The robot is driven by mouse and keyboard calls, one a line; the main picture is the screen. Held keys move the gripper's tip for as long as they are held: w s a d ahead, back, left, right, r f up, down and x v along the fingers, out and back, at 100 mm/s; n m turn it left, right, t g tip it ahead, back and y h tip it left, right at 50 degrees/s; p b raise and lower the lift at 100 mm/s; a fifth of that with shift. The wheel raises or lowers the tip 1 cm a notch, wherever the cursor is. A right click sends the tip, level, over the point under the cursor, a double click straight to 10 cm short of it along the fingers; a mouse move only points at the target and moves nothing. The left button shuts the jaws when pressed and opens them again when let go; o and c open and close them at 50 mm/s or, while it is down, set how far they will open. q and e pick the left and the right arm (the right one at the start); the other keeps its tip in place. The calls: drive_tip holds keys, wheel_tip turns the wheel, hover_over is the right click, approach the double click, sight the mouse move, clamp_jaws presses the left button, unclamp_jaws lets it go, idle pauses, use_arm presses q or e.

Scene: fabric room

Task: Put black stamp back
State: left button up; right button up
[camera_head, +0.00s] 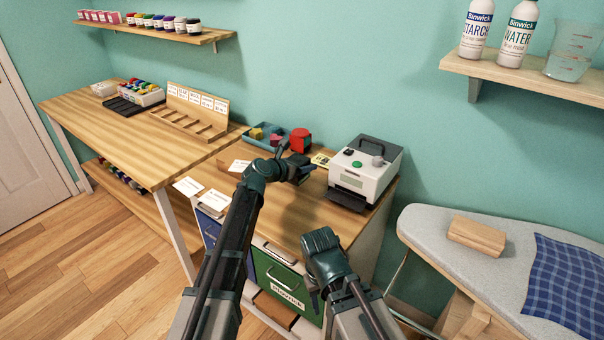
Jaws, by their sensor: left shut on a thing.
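My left gripper (300,168) is over the wooden desk (232,182), in front of the blue tray (262,138) and left of the white machine (366,172). It is shut on a small dark thing, mostly hidden by the gripper. I cannot make out clearly whether this is the black stamp. The blue tray holds small yellow and pink pieces, and a red and black round thing (300,140) is by its right end. My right gripper (320,243) is low in front of the desk's green drawer, apart from the desk top. Its fingers are not clear.
White cards (188,186) lie at the desk's front left. A wooden rack (190,118) stands on the higher table. An ironing board (425,232) is at the right. Shelves hang on the wall.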

use_arm(q)
drive_tip(key=shift+s+f+b, duration=0.1)
drive_tip(key=shift+f+b, duration=0.75)
drive_tip(key=shift+f, duration=0.55)
use_arm(e)
drive_tip(key=shift+f, duration=1.4)
use_arm(q)
drive_tip(key=shift+f, duration=0.15)
drive_tip(key=o, duration=1.3)
use_arm(e)
drive_tip(key=shift+f, duration=0.1)
use_arm(q)
drive_tip(key=shift+s+r, duration=0.1)
drive_tip(key=shift+r, duration=0.25)
drive_tip(key=p+v, duration=0.4)
drive_tip(key=v, duration=0.7)
drive_tip(key=shift+s+a+r+p, duration=0.1)
drive_tip(key=shift+s+a+p, duration=0.15)
drive_tip(key=shift+s+p, duration=0.1)
use_arm(e)
wheel_tip(320, 180, up, 5)
drive_tip(key=shift+f, duration=0.1)
